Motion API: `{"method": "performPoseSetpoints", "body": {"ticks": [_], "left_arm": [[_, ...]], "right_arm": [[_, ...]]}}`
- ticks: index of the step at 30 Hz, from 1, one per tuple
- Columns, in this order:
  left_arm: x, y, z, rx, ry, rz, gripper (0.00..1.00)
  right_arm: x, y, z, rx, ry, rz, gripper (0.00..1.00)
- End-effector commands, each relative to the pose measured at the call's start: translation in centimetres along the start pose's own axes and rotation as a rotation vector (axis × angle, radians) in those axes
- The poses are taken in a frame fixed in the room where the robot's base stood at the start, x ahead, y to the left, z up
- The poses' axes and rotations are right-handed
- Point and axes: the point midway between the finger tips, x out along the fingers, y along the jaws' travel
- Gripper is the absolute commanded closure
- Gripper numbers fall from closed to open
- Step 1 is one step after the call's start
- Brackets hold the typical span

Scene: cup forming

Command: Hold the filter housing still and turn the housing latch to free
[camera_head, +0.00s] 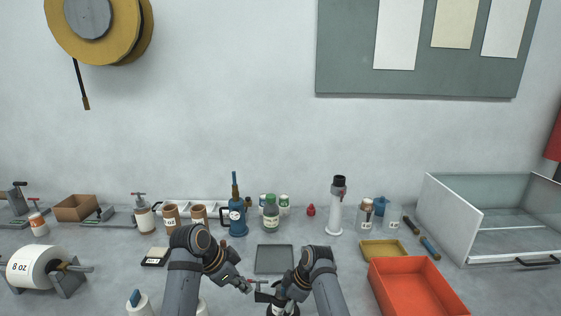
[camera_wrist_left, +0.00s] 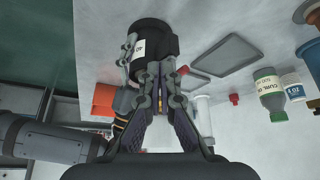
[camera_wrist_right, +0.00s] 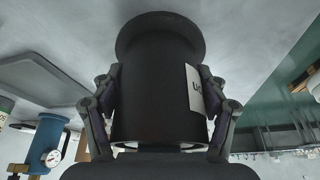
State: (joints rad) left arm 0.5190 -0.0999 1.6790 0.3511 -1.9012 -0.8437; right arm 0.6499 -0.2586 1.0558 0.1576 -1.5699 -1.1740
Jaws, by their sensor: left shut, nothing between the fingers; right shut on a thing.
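The filter housing is a black cylinder with a flared rim and a white label. It fills the middle of the right wrist view (camera_wrist_right: 150,85) and also shows in the left wrist view (camera_wrist_left: 152,35). My right gripper (camera_wrist_right: 158,100) is shut around its body, one finger on each side. My left gripper (camera_wrist_left: 160,72) is shut and empty, its fingertips close beside the housing; I cannot tell whether they touch it. A small red-tipped part, apparently the housing latch (camera_wrist_left: 183,70), shows next to those fingertips.
A grey tray (camera_head: 274,259) lies just behind the grippers. An orange bin (camera_head: 415,288) and a yellow tray (camera_head: 384,250) stand to the right.

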Motion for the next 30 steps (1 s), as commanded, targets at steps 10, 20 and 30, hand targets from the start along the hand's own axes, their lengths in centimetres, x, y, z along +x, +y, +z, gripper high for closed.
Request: {"method": "performPoseSetpoints", "body": {"ticks": [10,20,30], "left_arm": [[-0.6,-0.2,0.0,0.002,0.001,-0.002,1.00],[-6.3,-3.4,-2.7,0.000,0.000,-0.001,1.00],[-4.3,-3.3,-1.6,-0.002,-0.002,0.003,1.00]], "right_arm": [[0.4,-0.2,0.4,0.003,-0.008,-0.008,0.77],[0.5,-0.2,0.4,0.003,-0.007,-0.007,0.77],[0.4,-0.2,0.4,0.003,-0.007,-0.007,0.77]]}}
